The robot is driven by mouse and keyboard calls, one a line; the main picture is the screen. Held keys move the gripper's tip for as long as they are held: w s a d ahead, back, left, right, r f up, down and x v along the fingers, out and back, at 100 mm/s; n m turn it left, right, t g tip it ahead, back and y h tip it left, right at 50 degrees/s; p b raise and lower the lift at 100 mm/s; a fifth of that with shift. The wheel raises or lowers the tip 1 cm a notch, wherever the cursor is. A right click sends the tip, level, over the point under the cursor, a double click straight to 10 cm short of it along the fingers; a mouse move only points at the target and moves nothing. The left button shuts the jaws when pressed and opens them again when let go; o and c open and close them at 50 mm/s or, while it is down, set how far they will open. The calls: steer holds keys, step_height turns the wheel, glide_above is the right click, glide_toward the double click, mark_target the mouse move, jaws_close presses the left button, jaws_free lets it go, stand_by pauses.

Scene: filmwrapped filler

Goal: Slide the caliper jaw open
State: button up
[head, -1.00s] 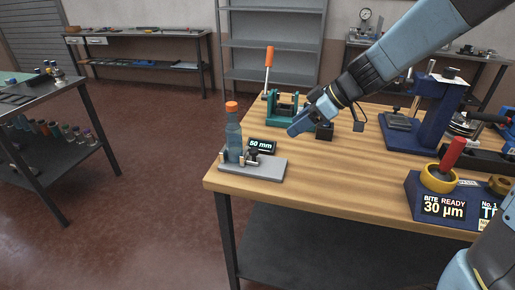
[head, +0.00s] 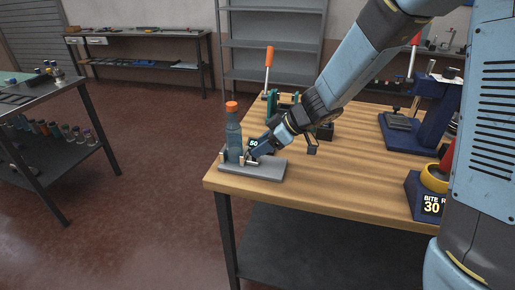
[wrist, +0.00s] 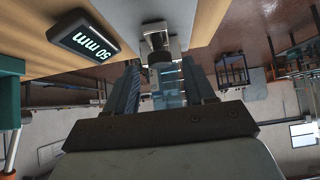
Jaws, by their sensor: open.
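The caliper fixture's grey base (head: 265,173) is at the table's near left corner. A clear blue bottle (head: 233,138) with an orange cap stands upright on it, with small tan pads beside it. My gripper (head: 252,153) is open at the bottle's right side, over the caliper jaw, and largely hides it in the head view. In the wrist view, a dark block (wrist: 160,58), seemingly the jaw's slider, lies between the spread fingers of my gripper (wrist: 160,80). Whether the fingers touch it I cannot tell. The display (wrist: 84,36) reads 50 mm.
A teal fixture (head: 283,102) with an orange-handled lever (head: 269,60) stands behind on the wooden table (head: 350,180). A blue press (head: 430,115) and a blue box with a yellow ring (head: 434,180) are at the right. The middle of the table is clear.

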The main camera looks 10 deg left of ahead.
steer(key=shift+x, duration=1.15)
jaws_close()
